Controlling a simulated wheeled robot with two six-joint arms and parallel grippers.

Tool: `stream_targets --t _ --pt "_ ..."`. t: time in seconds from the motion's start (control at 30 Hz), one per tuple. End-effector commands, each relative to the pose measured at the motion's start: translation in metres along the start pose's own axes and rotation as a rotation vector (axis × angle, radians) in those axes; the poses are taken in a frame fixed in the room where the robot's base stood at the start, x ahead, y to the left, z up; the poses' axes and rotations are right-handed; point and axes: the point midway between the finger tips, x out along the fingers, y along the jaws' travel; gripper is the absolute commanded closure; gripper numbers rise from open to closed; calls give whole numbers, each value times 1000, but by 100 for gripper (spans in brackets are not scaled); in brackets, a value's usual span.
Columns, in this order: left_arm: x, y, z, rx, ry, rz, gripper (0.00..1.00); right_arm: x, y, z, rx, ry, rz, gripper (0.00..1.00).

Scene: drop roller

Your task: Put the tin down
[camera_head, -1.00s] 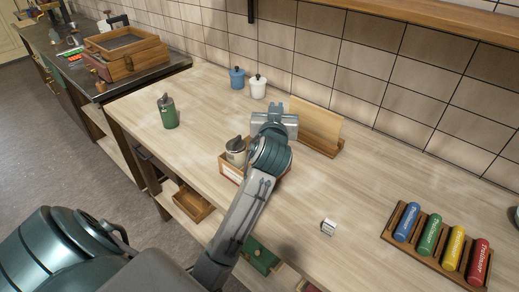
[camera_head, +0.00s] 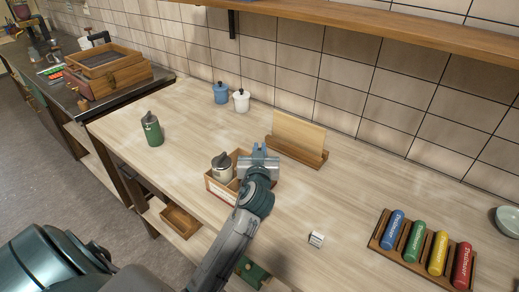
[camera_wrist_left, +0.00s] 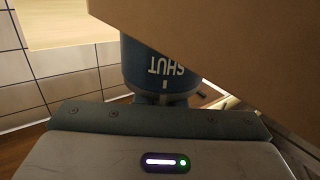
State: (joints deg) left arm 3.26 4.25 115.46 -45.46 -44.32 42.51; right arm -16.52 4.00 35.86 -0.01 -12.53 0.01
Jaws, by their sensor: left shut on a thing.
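A blue tin with white lettering (camera_wrist_left: 160,75) shows in the left wrist view, its upper part in the picture hidden behind a brown surface. My left gripper (camera_head: 259,162) is shut on this tin. In the head view it is at the right part of a low wooden crate (camera_head: 219,193) on the worktop. The gripper and arm cover most of the tin and that part of the crate there. I cannot tell whether the tin touches the crate's floor. A cream tin with a grey lid (camera_head: 222,170) stands in the crate's left part. My right gripper is not in view.
A wooden board in a stand (camera_head: 297,138) is just behind the crate. A green can (camera_head: 152,130) stands to the left, and blue (camera_head: 221,93) and white (camera_head: 241,101) pots behind. A small white block (camera_head: 317,239) and a rack of coloured rollers (camera_head: 378,243) are on the right.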

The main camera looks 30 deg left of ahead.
Motion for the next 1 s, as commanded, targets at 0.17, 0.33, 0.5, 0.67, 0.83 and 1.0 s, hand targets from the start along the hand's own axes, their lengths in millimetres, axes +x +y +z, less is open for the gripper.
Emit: stream_targets --t 0.17,0.33,0.5,0.67,0.83,1.0 --pt "0 0 1 -1 1 0 100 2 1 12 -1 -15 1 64" --pt "0 0 1 0 0 -1 69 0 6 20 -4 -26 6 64" --pt "0 0 1 0 0 -1 69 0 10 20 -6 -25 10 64" --pt "0 0 -2 0 0 -1 69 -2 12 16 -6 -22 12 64" --pt "-25 0 3 -5 -2 0 69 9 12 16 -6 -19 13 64" --pt "-66 0 4 -8 -3 -2 69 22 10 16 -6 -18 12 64"
